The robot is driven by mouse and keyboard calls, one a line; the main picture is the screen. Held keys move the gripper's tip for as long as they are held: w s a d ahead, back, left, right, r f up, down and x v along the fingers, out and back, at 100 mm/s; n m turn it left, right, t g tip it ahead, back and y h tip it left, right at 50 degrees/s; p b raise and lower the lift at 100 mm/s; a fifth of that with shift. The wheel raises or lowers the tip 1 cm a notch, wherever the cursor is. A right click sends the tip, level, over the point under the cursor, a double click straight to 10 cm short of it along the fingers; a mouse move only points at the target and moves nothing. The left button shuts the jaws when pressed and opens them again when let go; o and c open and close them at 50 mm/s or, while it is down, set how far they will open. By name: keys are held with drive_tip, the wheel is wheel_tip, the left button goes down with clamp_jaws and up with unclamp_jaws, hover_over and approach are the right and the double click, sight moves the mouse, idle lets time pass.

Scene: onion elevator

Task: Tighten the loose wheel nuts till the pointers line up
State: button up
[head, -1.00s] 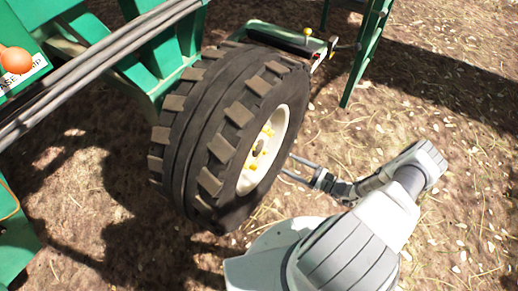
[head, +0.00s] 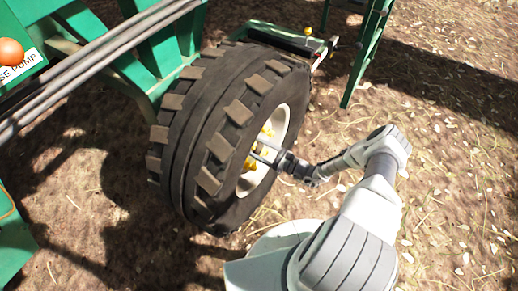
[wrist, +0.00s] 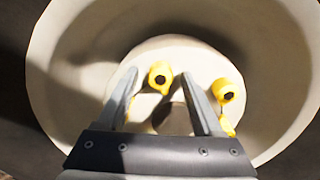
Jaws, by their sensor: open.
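The wheel's pale rim (head: 284,118) faces right in the head view, inside a chunky black tyre (head: 205,130). Yellow wheel-nut pointers (head: 267,131) show on the hub, partly behind my gripper. In the wrist view, one yellow nut pointer (wrist: 160,74) with a dark centre appears between my fingertips, and another (wrist: 228,91) lies to the right. More yellow bits show partly hidden behind both fingers. My gripper (head: 253,149) is open, its fingers reaching into the rim; it also shows in the wrist view (wrist: 158,76). I cannot tell whether the fingers surround the nut or stop short of it.
The green machine frame (head: 110,60) and grey pipes (head: 100,65) stand left of the wheel. A green leg (head: 366,55) stands behind it at the right. The rim wall (wrist: 285,50) encircles my fingers. Open straw-strewn ground (head: 450,130) lies to the right.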

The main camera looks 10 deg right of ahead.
clamp_jaws()
idle(0.5)
drive_tip(key=m+b, duration=0.5)
drive_tip(key=m, duration=0.6)
drive_tip(key=shift+m, duration=0.3)
idle(0.5)
